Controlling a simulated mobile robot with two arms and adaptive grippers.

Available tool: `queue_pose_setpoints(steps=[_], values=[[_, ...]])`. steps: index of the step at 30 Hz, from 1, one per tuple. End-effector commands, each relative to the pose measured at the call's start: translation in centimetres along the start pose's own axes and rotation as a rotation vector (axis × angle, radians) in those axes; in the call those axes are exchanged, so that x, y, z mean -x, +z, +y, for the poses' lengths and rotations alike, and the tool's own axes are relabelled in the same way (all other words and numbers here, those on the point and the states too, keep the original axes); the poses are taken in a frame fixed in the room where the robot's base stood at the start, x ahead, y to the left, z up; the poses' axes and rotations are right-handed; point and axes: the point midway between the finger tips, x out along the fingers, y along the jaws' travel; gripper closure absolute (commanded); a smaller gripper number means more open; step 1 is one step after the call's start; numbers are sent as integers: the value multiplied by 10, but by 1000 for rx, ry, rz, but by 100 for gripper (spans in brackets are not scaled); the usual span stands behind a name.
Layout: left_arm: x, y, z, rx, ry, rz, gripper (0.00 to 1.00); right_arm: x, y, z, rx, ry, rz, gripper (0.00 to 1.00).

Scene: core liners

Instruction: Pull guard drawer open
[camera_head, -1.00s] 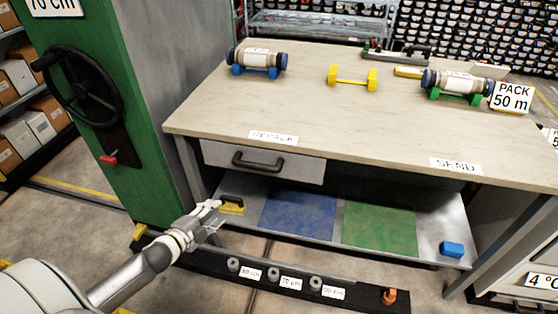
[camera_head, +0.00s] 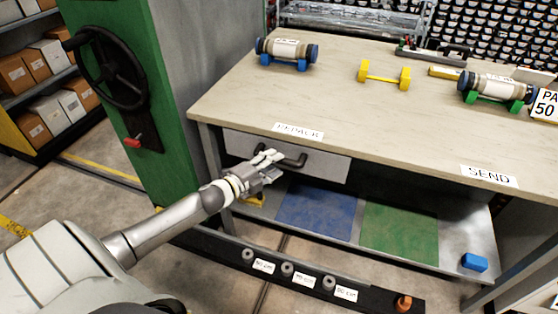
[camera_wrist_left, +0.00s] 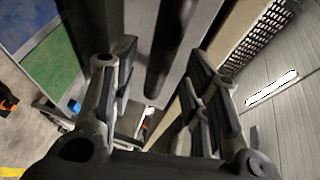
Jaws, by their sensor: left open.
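The drawer (camera_head: 325,167) is a light grey front under the left part of the bench top, and it looks shut. Its dark bar handle (camera_head: 297,162) runs across the front. My left gripper (camera_head: 270,158) is open in front of the drawer and covers the handle's left part in the head view. In the left wrist view the dark handle bar (camera_wrist_left: 168,45) lies between the two spread fingers of my left gripper (camera_wrist_left: 160,85). I cannot tell whether the fingers touch it. My right gripper is not in view.
The bench top (camera_head: 350,100) holds a core liner on blue rests (camera_head: 286,52), a yellow rest (camera_head: 384,75) and a liner on green rests (camera_head: 495,88). A lower shelf has blue (camera_head: 317,212) and green (camera_head: 400,225) mats. A green post with a handwheel (camera_head: 108,72) stands left.

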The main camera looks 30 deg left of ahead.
Motion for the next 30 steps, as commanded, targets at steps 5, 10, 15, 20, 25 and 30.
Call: queue_pose_setpoints(steps=[5, 10, 15, 20, 25, 30], values=[[-20, 0, -1, 1, -2, -1, 58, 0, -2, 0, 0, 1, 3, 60], [-30, 0, 0, 1, -1, -1, 58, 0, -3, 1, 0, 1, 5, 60], [-33, 0, 0, 0, 0, 0, 58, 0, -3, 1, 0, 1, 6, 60], [-33, 0, 0, 0, 0, 0, 58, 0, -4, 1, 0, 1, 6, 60], [-33, 0, 0, 0, 0, 0, 74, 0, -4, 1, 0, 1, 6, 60], [-33, 0, 0, 0, 0, 0, 96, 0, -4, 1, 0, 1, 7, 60]])
